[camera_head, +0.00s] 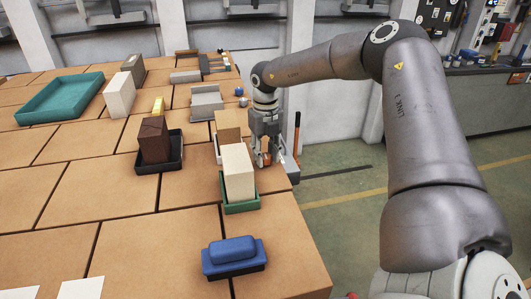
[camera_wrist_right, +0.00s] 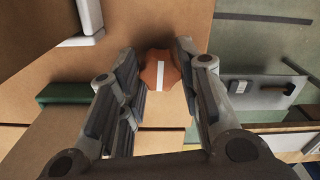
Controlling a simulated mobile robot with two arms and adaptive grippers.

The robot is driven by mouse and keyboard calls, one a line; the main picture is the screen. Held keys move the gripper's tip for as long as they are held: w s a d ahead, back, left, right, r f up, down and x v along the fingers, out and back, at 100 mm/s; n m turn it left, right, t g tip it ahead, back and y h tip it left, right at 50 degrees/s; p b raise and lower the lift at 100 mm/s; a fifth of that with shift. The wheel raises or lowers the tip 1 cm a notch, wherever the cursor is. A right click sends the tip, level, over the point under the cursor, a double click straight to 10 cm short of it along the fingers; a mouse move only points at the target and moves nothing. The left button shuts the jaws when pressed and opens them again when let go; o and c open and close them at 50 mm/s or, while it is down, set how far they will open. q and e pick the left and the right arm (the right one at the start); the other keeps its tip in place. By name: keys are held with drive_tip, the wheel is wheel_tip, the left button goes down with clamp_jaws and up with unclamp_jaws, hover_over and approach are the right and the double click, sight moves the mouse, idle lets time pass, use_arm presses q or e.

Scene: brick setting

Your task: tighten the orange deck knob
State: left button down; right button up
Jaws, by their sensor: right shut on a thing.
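The orange deck knob (camera_wrist_right: 161,71) is lobed, with a white stripe across its top. In the right wrist view it sits between the two fingertips of my right gripper (camera_wrist_right: 160,72), which is shut on it. In the head view the knob (camera_head: 264,159) is a small orange patch below my right gripper (camera_head: 262,152), near the right edge of the brick-patterned deck. The fingers hide part of the knob there. My left gripper is not in view.
A cream block in a green tray (camera_head: 241,207) stands close in front of the right gripper. A blue block (camera_head: 233,252) lies nearer. A dark brown block (camera_head: 153,140) and teal tray (camera_head: 60,98) are to the left. The deck's edge drops off to the right.

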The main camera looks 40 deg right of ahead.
drive_tip(key=shift+c, duration=0.6)
drive_tip(key=shift+f+m+b, duration=0.15)
drive_tip(key=shift+m+b, duration=0.15)
drive_tip(key=shift+b, duration=0.5)
drive_tip(key=m+b, duration=0.5)
drive_tip(key=b, duration=0.2)
drive_tip(key=shift+m, duration=0.4)
drive_tip(key=m+b, duration=0.2)
drive_tip(key=m, duration=0.1)
drive_tip(key=shift+m, duration=0.3)
drive_tip(key=m, duration=0.1)
drive_tip(key=m+b, duration=0.1)
drive_tip(key=m, duration=0.1)
drive_tip(key=shift+r+m, duration=0.2)
drive_tip(key=shift+m, duration=0.1)
drive_tip(key=m, duration=1.3)
drive_tip(key=shift+r+m, duration=0.15)
drive_tip(key=shift+m, duration=0.85)
drive_tip(key=shift+r+m+p, duration=0.15)
drive_tip(key=shift+m+p, duration=0.55)
drive_tip(key=shift+p, duration=0.4)
drive_tip(key=m+p, duration=0.2)
drive_tip(key=p, duration=0.9)
drive_tip(key=shift+m, duration=0.4)
drive_tip(key=shift+w+p, duration=0.15)
drive_tip(key=shift+p, duration=0.95)
